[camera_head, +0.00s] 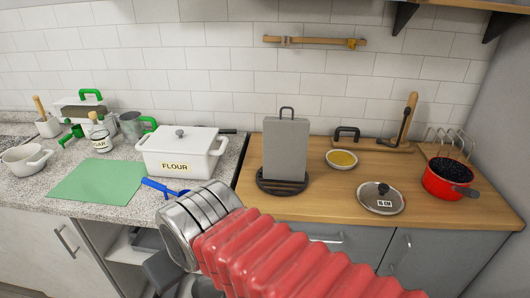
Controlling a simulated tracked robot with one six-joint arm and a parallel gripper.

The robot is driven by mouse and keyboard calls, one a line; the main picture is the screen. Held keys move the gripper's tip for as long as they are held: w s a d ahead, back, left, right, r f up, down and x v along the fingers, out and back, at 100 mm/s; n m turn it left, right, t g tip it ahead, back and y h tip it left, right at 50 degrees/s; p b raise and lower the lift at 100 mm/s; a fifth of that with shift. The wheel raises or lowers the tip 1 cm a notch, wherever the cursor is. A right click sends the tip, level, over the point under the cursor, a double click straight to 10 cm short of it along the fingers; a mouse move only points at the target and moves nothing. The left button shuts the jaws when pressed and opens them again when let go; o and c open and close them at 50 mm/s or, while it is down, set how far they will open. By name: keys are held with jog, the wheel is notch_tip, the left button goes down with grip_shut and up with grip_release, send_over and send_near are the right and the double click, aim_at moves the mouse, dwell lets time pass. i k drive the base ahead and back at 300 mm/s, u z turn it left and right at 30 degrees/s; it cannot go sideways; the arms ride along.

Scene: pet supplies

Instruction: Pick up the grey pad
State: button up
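The only grey, flat, pad-like thing I can make out is an upright grey slab (286,148) with a dark loop handle on top. It stands on a dark round base on the wooden counter, and I cannot tell for sure that it is the grey pad. My red ribbed arm with a metal collar reaches in from the lower right, in front of the counter edge. Dark grey parts below the collar seem to belong to my gripper (180,275). They are partly hidden and cut off by the lower edge, so its fingers are unclear. It is well apart from the slab.
A white flour box (181,152), a blue scoop (165,188) and a green mat (98,181) are on the left counter. A yellow-filled bowl (341,160), a glass lid (380,198) and a red pot (447,180) are right of the slab. Wood around the slab is bare.

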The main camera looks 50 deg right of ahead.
aim_at(286, 140)
jog(key=u, duration=0.95)
jog(key=k, duration=0.85)
jog(key=z, duration=0.95)
jog(key=i, duration=0.5)
